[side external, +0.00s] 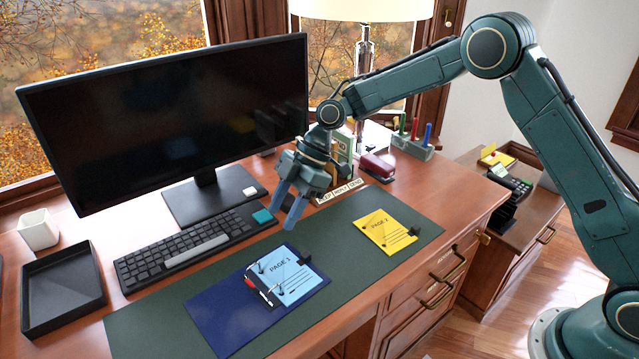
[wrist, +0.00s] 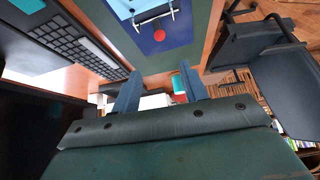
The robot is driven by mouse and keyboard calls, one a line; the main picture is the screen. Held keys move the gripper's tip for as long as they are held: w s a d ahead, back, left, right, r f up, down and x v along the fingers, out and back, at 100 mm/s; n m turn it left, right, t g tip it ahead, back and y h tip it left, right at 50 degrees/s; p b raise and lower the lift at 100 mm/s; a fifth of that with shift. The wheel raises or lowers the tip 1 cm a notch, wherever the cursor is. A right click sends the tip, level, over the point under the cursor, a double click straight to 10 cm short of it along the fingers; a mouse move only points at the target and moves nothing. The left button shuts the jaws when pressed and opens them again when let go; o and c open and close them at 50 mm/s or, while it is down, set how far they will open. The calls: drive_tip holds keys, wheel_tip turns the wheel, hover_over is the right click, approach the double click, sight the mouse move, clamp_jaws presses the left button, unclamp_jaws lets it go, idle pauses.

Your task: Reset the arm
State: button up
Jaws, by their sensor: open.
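My gripper (side external: 284,216) is open and empty in the side external view. It hangs in the air over the desk, in front of the monitor stand, with its two blue-grey fingers pointing down. In the wrist view, the gripper's fingers (wrist: 159,70) are apart with nothing held between them. My arm reaches in from the right, with its elbow raised high. The blue binder (side external: 232,312) lies open on the green desk mat (side external: 140,332), with a light-blue page (side external: 298,280) on its rings. A yellow page (side external: 384,232) lies on the mat to the right.
The monitor (side external: 165,115) stands close behind my gripper, with the keyboard (side external: 190,246) below it. A lamp (side external: 362,70), a red stapler (side external: 377,168) and a pen holder (side external: 412,146) stand at the back right. A black tray (side external: 62,290) sits at left.

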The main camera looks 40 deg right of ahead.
drive_tip(key=s+d+r+m+t+h, duration=0.2)
drive_tip(key=s+d+r+m, duration=0.25)
drive_tip(key=s+r, duration=0.35)
drive_tip(key=s+d+r+m+t+h, duration=0.1)
drive_tip(key=s+d+r+m, duration=0.4)
drive_tip(key=r, duration=0.4)
drive_tip(key=s+d+m+t+h, duration=0.1)
drive_tip(key=s+d+m, duration=0.3)
drive_tip(key=s, duration=0.6)
drive_tip(key=s+d+m+t+h, duration=0.1)
drive_tip(key=s+d+m, duration=0.3)
drive_tip(key=s, duration=0.7)
drive_tip(key=shift+d+r+t+h, duration=0.3)
drive_tip(key=shift+d+h, duration=0.6)
drive_tip(key=shift+d, duration=0.4)
drive_tip(key=shift+s, duration=0.1)
